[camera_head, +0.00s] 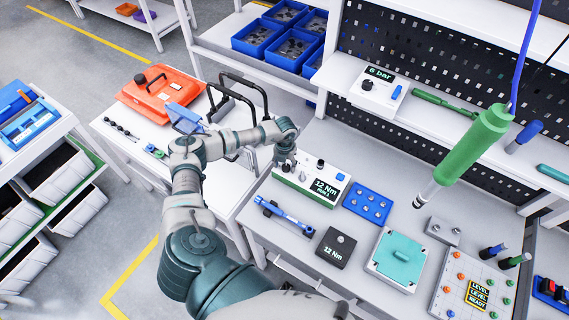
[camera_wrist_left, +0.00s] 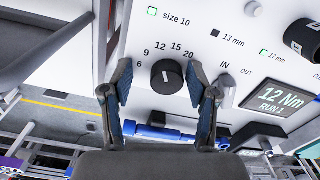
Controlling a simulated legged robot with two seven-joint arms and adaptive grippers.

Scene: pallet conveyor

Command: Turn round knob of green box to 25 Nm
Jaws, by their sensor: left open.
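The green box (camera_head: 311,178), white on top with a green lower edge, stands at the left end of the workbench. Its black round knob (camera_wrist_left: 168,77) shows in the wrist view, with the scale marks 6, 9, 12, 15 and 20 around it. A light mark on the knob points up near 12. The box's display (camera_wrist_left: 275,98) reads 12 Nm, RUN 1. My left gripper (camera_wrist_left: 158,84) is open, with one finger on each side of the knob and gaps visible. In the head view my left gripper (camera_head: 286,157) covers the box's left end. My right gripper is not in view.
A blue torque tool (camera_head: 286,217), a dark 12 Nm box (camera_head: 335,247) and a blue tray (camera_head: 367,203) lie close in front and to the right. A green screwdriver (camera_head: 466,148) hangs from a cable at the right. An orange case (camera_head: 160,93) sits on the left table.

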